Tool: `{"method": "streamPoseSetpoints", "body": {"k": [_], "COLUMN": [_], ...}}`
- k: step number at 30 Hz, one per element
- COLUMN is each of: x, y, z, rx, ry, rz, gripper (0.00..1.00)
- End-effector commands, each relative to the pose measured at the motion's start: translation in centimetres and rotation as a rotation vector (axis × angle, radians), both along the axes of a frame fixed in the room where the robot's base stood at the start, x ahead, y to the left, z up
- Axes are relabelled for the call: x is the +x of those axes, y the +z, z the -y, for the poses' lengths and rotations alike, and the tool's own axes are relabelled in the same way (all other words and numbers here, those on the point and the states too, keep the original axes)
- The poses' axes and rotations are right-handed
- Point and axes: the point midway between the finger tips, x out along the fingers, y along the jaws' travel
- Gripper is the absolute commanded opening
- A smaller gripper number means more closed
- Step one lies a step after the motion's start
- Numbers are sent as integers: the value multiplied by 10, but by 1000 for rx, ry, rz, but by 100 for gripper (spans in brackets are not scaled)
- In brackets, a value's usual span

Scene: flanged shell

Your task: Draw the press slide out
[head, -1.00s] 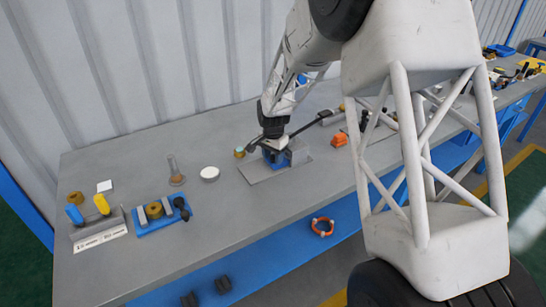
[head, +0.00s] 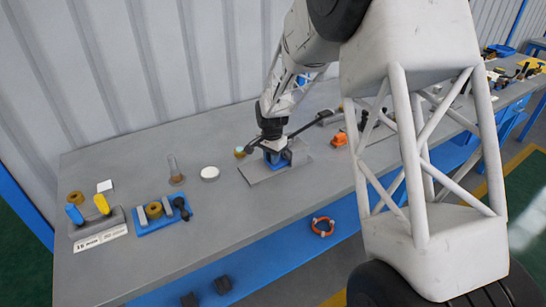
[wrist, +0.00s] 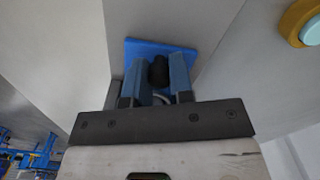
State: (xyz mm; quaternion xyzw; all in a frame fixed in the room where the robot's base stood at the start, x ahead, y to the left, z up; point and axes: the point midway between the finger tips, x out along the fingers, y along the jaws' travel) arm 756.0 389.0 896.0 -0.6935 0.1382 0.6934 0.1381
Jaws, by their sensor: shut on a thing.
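The press (head: 252,176) is a grey flat base with a blue part on it, standing on the bench in the middle of the head view. My gripper (head: 275,156) is down at the blue part (head: 277,163), which it partly hides. In the wrist view, the two fingers of my gripper (wrist: 156,80) are on either side of a black rounded knob (wrist: 158,70) and shut on it. A blue plate (wrist: 135,50) lies just beyond the fingers. How the knob joins the slide is hidden.
A long dark lever (head: 307,126) rises close to the right of my gripper. A yellow-brown piece with a pale top (head: 240,152) and a white disc (head: 210,173) stand to the left. An orange block (head: 339,139) is at the right. Bench in front of the press is clear.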

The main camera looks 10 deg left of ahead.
Motion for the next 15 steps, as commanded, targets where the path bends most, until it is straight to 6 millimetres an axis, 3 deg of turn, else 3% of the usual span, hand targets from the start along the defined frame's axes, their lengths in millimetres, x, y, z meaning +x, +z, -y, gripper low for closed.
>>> {"method": "streamPoseSetpoints", "body": {"k": [15], "x": [-59], "y": [0], "z": [-60], "rx": [0], "ry": [3], "rz": [0], "gripper": [0]}}
